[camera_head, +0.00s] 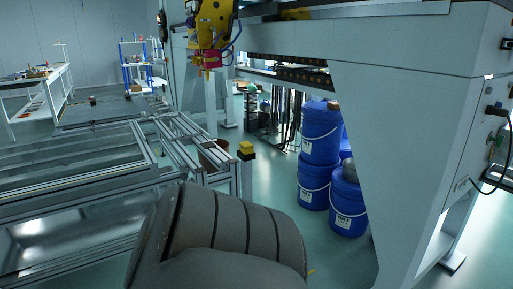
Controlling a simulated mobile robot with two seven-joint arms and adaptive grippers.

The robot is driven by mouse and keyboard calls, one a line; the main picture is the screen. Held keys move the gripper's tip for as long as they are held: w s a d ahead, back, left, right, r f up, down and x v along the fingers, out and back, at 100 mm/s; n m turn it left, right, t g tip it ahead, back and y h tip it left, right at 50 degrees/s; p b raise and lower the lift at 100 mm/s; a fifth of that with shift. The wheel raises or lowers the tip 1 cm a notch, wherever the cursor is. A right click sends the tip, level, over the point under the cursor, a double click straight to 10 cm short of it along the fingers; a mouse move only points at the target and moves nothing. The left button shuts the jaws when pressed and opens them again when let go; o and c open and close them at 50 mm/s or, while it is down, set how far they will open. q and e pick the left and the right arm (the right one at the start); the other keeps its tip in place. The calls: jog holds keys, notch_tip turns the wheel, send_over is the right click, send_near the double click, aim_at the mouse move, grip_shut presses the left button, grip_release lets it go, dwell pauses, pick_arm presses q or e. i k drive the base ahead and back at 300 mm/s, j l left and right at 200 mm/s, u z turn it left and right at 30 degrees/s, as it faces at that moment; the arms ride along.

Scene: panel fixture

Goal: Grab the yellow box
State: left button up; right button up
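A small yellow box (246,147) shows near the middle of the view. It has a dark lower part and sits at the top of a grey post at the corner of the metal frame (212,179). Neither of my grippers is in view. A large grey ridged shape fills the bottom middle, in front of the frame; it looks like part of my own arm. No fingers can be seen on it.
Several blue buckets (321,134) are stacked right of the box. A large white gantry (405,75) stands at the right, with a yellow machine head (213,24) hanging at top. Shelves (136,62) and a white table (38,92) are behind. Green floor lies between post and buckets.

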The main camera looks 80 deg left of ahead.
aim_at(246, 147)
jog(key=u, duration=2.65)
